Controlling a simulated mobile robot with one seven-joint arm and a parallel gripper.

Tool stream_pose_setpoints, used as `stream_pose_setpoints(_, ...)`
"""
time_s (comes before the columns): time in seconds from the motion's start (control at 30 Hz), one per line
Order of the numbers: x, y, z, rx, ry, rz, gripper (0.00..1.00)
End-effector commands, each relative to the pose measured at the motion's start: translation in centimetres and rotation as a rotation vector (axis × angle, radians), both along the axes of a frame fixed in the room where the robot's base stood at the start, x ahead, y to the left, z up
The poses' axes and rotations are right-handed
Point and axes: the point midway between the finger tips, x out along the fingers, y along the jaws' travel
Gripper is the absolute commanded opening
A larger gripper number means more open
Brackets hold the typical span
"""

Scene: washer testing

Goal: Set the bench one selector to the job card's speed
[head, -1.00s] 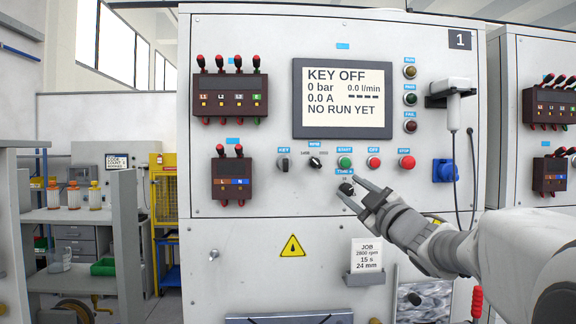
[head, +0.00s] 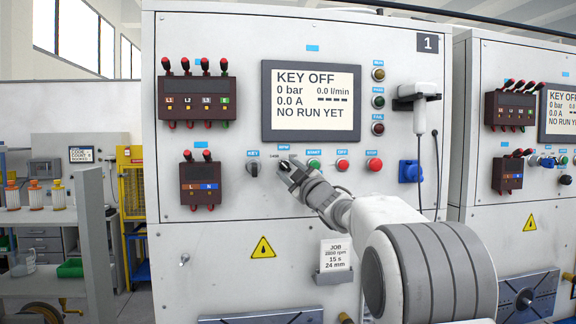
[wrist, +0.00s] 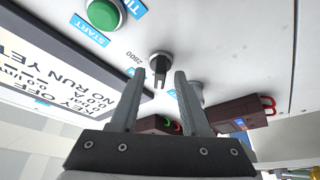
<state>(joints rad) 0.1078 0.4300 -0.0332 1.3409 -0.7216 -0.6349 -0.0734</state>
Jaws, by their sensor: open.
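Bench one's rpm selector is a small dark knob under a blue RPM label (head: 284,148), largely covered by my gripper in the head view. In the wrist view the selector (wrist: 160,62) shows clearly, with a 2800 mark beside it; which mark it points at I cannot tell. My gripper (head: 284,166) is open at the panel, its fingers (wrist: 159,76) on either side of the selector, with gaps visible between fingers and knob. The job card (head: 335,255) reads 2800 rpm, 15 s, 24 mm and stands in a holder on the lower panel.
The key switch (head: 252,168) is close on the left. The green START button (head: 314,164), OFF button (head: 343,165) and red STOP button (head: 374,165) run to the right. The screen (head: 312,102) above reads KEY OFF, NO RUN YET. My arm covers the panel's lower right.

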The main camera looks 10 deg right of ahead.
Motion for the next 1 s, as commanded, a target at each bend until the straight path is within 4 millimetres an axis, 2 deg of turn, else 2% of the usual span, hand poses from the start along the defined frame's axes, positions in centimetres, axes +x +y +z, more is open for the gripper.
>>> stream_pose_setpoints(0.37,0.58,0.16,0.10,0.001,0.001,0.000,0.46)
stream_pose_setpoints(0.4,0.57,0.16,0.10,0.001,0.001,0.000,0.44)
stream_pose_setpoints(0.6,0.56,0.16,0.11,0.001,0.001,0.000,0.08)
stream_pose_setpoints(0.67,0.56,0.16,0.11,0.001,0.001,0.000,0.00)
stream_pose_setpoints(1.0,0.56,0.15,0.05,0.004,0.000,-0.001,0.00)
